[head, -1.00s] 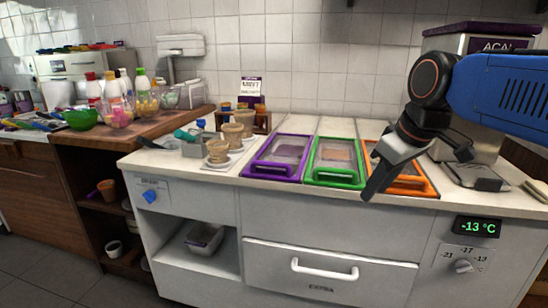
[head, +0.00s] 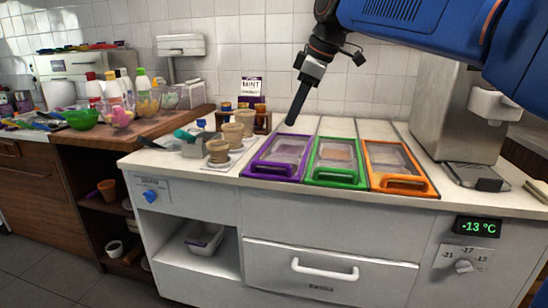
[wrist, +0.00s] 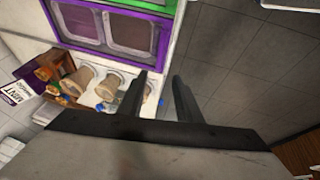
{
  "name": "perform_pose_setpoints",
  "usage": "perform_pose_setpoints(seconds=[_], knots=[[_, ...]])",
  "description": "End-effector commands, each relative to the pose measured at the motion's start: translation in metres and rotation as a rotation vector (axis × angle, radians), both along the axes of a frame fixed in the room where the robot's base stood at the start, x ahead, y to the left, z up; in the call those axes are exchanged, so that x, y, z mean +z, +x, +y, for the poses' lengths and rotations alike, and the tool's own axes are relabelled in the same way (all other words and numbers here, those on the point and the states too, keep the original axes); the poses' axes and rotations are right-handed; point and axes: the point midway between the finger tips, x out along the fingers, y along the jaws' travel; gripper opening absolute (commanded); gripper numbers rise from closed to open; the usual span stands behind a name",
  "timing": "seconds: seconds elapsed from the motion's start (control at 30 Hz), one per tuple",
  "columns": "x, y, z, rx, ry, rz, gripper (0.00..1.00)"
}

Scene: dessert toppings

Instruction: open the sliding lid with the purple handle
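The purple-framed lid (head: 256,157) is the leftmost of three lids in the counter top, with its purple handle (head: 268,173) at the front edge. The lid looks shut. In the wrist view its purple frame (wrist: 70,42) lies at the top, around two clear panes. My gripper (head: 291,121) hangs above the back end of the purple lid, apart from it and empty. In the wrist view my gripper (wrist: 158,85) shows two dark fingers spread with a gap between them. The front handle is not clearly seen in the wrist view.
The green lid (head: 311,170) and orange lid (head: 375,177) lie to the right. Paper cups (head: 218,151) and a wooden box (head: 262,123) with a mint sign stand left of the purple lid. A dispenser (head: 455,120) stands at the right. The white counter front edge is clear.

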Motion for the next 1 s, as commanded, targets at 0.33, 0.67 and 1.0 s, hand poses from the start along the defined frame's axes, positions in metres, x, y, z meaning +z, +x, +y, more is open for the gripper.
perform_pose_setpoints(seconds=[0.33,0.67,1.0], knots=[[-0.055,0.014,0.02,-0.001,-0.002,0.004,0.32],[-0.108,0.029,0.039,-0.001,-0.001,0.003,0.32],[-0.142,0.039,0.053,-0.002,-0.001,0.002,0.32]])
